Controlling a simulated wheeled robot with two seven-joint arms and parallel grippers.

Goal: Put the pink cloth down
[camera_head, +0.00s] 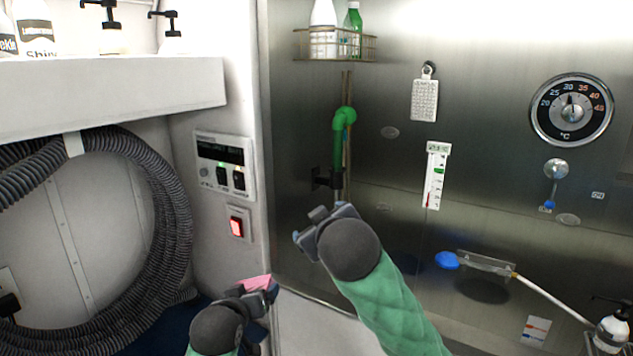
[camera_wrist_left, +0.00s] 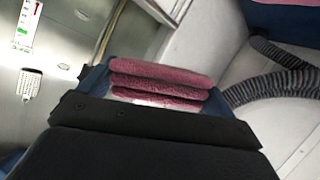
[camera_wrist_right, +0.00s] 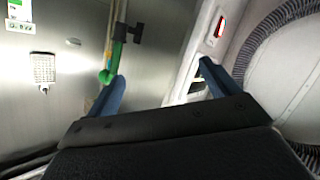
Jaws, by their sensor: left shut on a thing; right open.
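The pink cloth (camera_head: 256,283) shows as a small patch at my left gripper (camera_head: 262,292), low in the head view. In the left wrist view the folded pink cloth (camera_wrist_left: 160,82) lies in layers between the fingers, and the left gripper is shut on it. Most of the cloth is hidden by the gripper in the head view. My right gripper (camera_head: 325,226) is in front of the steel wall, below the green-handled fitting (camera_head: 341,125). In the right wrist view its two blue fingers (camera_wrist_right: 160,95) are apart with nothing between them.
A coiled grey hose (camera_head: 165,215) hangs at the left under a white shelf (camera_head: 110,95) with bottles. A control panel (camera_head: 225,163) and red switch (camera_head: 237,226) are on the wall near my left gripper. A blue-headed brush (camera_head: 447,260) and a pump bottle (camera_head: 610,330) are at the right.

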